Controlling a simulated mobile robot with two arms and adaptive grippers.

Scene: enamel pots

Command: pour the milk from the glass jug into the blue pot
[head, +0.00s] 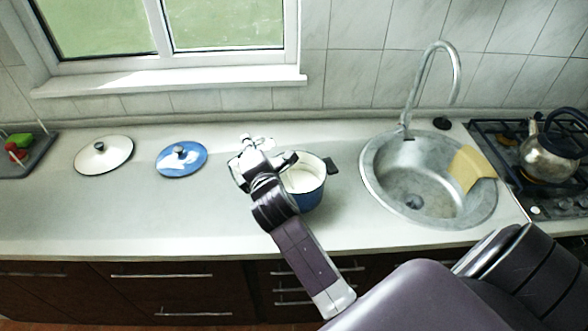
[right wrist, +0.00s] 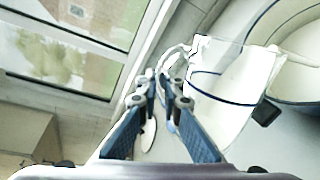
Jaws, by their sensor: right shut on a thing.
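The blue pot (head: 308,199) stands on the counter, left of the sink, with a white inside and dark side handles. In the right wrist view its white inside and blue rim (right wrist: 262,16) show at the upper right. My right gripper (head: 246,150) is just left of the pot, and its fingers (right wrist: 168,90) are shut on the glass jug (right wrist: 240,75) at its handle side. The jug looks whitish and overlaps the pot in the wrist view; whether it is tilted or pouring I cannot tell. In the head view my gripper mostly hides the jug. My left gripper is out of view.
A white lid (head: 104,154) and a blue lid (head: 181,158) lie on the counter to the left. A sink (head: 385,190) with a tall tap (head: 430,75) and a yellow board (head: 470,167) is to the right. A kettle (head: 548,150) stands on the stove.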

